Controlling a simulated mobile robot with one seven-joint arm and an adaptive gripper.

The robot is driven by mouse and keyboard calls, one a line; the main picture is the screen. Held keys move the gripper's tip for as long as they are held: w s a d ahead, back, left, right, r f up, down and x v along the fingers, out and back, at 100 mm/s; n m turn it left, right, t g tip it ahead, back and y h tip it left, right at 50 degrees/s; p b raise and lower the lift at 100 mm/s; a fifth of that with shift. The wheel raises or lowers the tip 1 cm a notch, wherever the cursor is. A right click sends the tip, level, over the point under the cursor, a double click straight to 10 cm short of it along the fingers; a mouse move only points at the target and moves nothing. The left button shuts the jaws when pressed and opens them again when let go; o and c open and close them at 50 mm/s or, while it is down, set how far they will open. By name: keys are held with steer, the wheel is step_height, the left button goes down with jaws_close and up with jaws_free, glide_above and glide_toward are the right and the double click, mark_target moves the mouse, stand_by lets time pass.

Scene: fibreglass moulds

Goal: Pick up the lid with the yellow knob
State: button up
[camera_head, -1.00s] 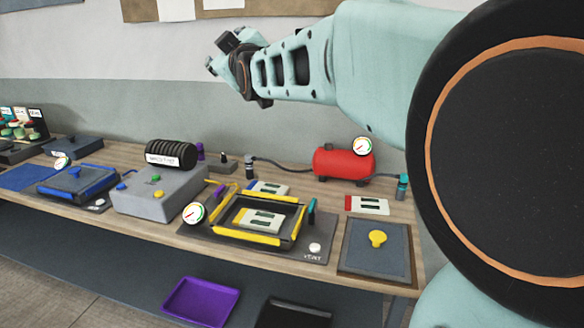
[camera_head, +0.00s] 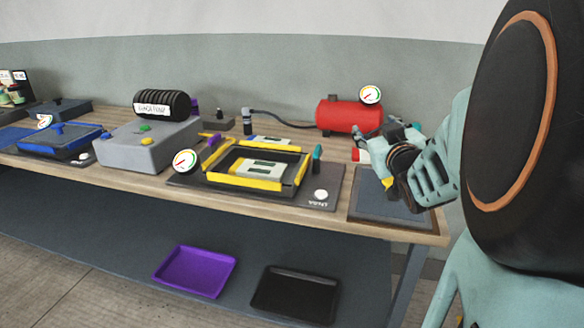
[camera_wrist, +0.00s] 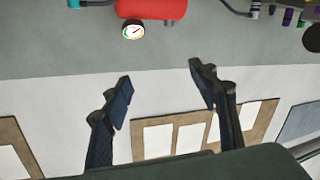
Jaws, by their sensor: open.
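The dark grey lid (camera_head: 368,206) with the yellow knob (camera_head: 387,184) lies at the right end of the bench. My gripper (camera_head: 376,141) is in front of the lid's far part and the red tank in the picture. The wrist view shows its two dark fingers (camera_wrist: 162,88) spread apart with nothing between them. That view faces the wall, and the lid is not in it.
A red tank (camera_head: 343,117) with a gauge stands behind the lid. To the left is a yellow-edged frame (camera_head: 238,180) on a dark board. A grey box (camera_head: 140,150) and a blue-edged mould (camera_head: 62,150) stand farther left. A purple tray (camera_head: 195,271) and a black tray (camera_head: 295,293) lie below.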

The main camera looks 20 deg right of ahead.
mark_target(397, 210)
steer(key=s+d+f+m+b, duration=0.1)
steer(key=s+f+b, duration=0.1)
steer(key=f, duration=0.3)
steer(key=s+d+f+m+g+b, duration=0.1)
steer(key=s+d+f+m, duration=0.1)
steer(key=s+f, duration=0.2)
steer(key=s+d+f+m+h+b, duration=0.1)
steer(key=s+f+b, duration=0.1)
steer(key=f, duration=0.4)
steer(key=shift+s+d+f+b, duration=0.15)
steer(key=shift+s+b, duration=0.15)
steer(key=shift+s, duration=0.45)
steer(key=w+p, duration=0.1)
steer(key=p, duration=0.1)
steer(key=shift+d+p, duration=0.15)
steer(key=shift+p, duration=0.15)
steer(key=p+x, duration=0.1)
steer(key=p, duration=0.2)
steer(key=shift+w+d, duration=0.15)
steer(key=shift+w, duration=0.2)
steer(key=b+x, duration=0.1)
steer(key=x, duration=0.2)
steer(key=f+b+x, duration=0.1)
steer(key=x, duration=0.3)
steer(key=shift+f, duration=0.2)
steer(key=shift+w, duration=0.45)
steer(key=c, duration=1.4)
steer(key=shift+r, duration=0.1)
jaws_close()
steer(key=shift+r, duration=0.1)
